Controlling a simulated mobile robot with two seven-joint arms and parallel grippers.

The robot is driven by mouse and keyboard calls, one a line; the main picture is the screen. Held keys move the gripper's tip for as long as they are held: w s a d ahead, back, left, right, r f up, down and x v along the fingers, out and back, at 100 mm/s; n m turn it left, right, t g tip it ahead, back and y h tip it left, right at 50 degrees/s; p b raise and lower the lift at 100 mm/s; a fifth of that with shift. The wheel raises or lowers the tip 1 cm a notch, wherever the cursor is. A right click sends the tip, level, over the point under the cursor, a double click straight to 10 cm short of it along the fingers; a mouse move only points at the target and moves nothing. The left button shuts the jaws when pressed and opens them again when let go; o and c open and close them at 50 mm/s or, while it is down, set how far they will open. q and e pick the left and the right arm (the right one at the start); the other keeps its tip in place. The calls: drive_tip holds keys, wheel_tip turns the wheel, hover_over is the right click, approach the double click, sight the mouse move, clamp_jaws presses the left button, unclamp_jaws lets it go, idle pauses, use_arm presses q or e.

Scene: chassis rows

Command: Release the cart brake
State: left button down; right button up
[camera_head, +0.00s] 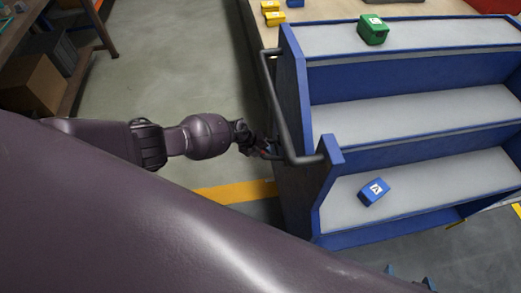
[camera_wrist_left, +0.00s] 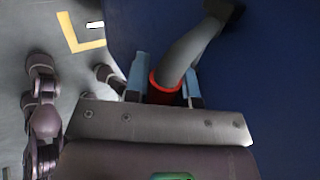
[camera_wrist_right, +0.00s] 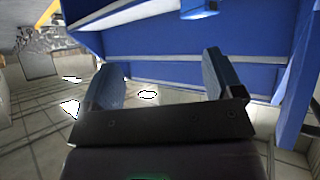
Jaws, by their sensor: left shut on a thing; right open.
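The cart (camera_head: 305,110) is a blue three-tier rack with pale shelves and a dark tubular handle (camera_head: 277,100) on its left side. My left gripper (camera_head: 262,148) is at the cart's left side, beside the handle. In the left wrist view, my left gripper (camera_wrist_left: 166,82) is shut on a grey brake lever (camera_wrist_left: 195,50) with a glowing red-orange ring and a dark red end between the fingers. The lever stands against the cart's blue side panel. My right gripper (camera_wrist_right: 165,78) is open and empty, facing blue shelf panels. It does not show in the head view.
A green box (camera_head: 373,30) is on the cart's top shelf and a blue box (camera_head: 374,191) on its lowest. Yellow boxes (camera_head: 272,14) are behind the cart. A cardboard box (camera_head: 33,86) is under a table at left. The floor between is clear.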

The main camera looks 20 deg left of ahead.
use_arm(q)
drive_tip(key=r+y+p, duration=0.1)
drive_tip(key=g+y+p, duration=0.1)
drive_tip(key=p, duration=0.1)
drive_tip(key=shift+w+d+r+g, duration=0.15)
drive_tip(key=shift+d+r+g, duration=0.15)
drive_tip(key=shift+r, duration=0.05)
use_arm(e)
wheel_tip(320, 180, up, 6)
drive_tip(key=w, duration=0.2)
drive_tip(key=shift+t, duration=0.3)
drive_tip(key=shift+s+f, duration=0.1)
drive_tip(key=shift+f, duration=0.1)
use_arm(q)
drive_tip(key=shift+d, duration=0.1)
use_arm(e)
drive_tip(key=shift+s+f, duration=0.3)
drive_tip(key=shift+s, duration=0.1)
